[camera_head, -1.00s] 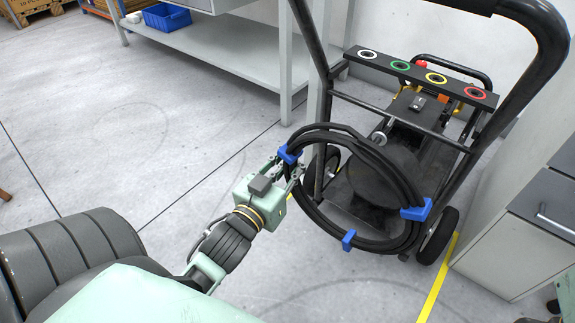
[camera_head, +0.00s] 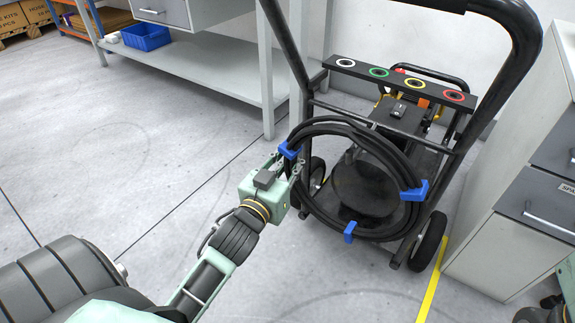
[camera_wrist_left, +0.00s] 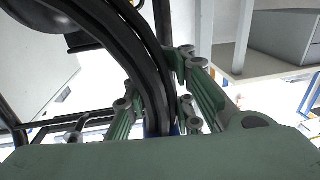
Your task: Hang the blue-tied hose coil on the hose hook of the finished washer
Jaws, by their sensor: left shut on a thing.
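The black hose coil with blue ties (camera_head: 349,232) hangs from my left gripper (camera_head: 290,166) in front of the washer. The gripper is shut on the coil's left side at a blue tie. In the left wrist view the black hose (camera_wrist_left: 142,60) runs between the fingers of my left gripper (camera_wrist_left: 160,100). The washer (camera_head: 385,130) is a black-framed cart with a tall handle and wheels. It stands behind the coil. Its hose hook cannot be made out clearly; the coil covers part of the frame.
A grey bench (camera_head: 205,62) with a blue bin (camera_head: 146,37) on its lower shelf stands at the back left. A drawer cabinet (camera_head: 500,240) stands close on the washer's right. A yellow floor line (camera_head: 433,290) runs between them. The floor at left is clear.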

